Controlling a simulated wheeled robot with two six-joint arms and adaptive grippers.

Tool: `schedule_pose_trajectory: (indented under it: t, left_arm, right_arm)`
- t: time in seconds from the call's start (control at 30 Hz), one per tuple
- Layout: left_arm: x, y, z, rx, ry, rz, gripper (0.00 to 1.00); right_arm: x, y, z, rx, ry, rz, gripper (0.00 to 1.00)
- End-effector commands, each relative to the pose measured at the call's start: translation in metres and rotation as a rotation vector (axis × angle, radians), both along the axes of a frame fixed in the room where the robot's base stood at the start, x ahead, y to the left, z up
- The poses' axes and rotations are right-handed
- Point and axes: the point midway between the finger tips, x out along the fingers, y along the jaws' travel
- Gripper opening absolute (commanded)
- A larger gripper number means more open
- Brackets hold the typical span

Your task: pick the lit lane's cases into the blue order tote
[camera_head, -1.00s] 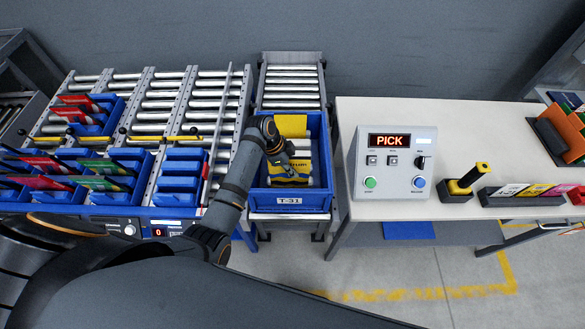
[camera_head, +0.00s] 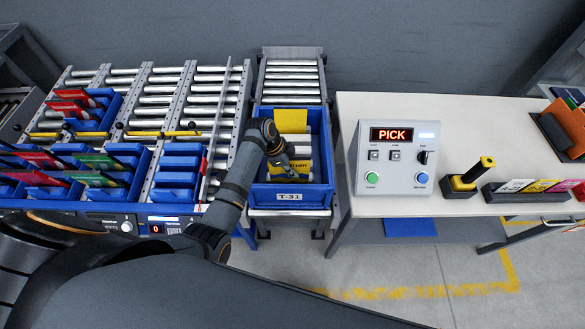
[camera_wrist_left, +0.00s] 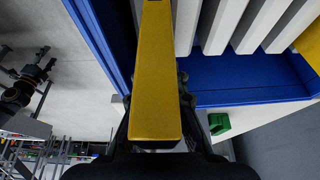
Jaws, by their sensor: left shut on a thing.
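The blue order tote (camera_head: 290,197), labelled T-31, stands between the roller lanes and the bench. My left gripper (camera_head: 277,158) is inside its top opening, shut on a yellow case (camera_head: 290,168). The held case (camera_wrist_left: 155,75) fills the middle of the left wrist view, beside the tote's blue wall (camera_wrist_left: 215,78). Pale slab-like pieces (camera_wrist_left: 222,22) stand in a row in the tote. A yellow panel (camera_head: 291,120) is at its far end. Whether the held case touches the tote floor is hidden. My right gripper is not in view.
Left lanes hold red cases (camera_head: 75,94) and green cases (camera_head: 97,161) in blue trays. The nearest lane has blue trays (camera_head: 178,178) without visible cases. The control box (camera_head: 398,160) reads PICK on the white bench (camera_head: 455,125). Empty rollers (camera_head: 291,85) lie behind the tote.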

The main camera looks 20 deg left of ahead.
Motion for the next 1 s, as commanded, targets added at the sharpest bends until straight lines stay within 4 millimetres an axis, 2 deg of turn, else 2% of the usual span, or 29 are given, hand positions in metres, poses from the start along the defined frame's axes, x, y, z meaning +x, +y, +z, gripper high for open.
schedule_pose_trajectory:
  t: [1.0]
  left_arm:
    - [0.000, 0.000, -0.042, 0.000, 0.000, 0.000, 0.00]
  right_arm:
    - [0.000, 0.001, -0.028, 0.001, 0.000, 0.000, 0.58]
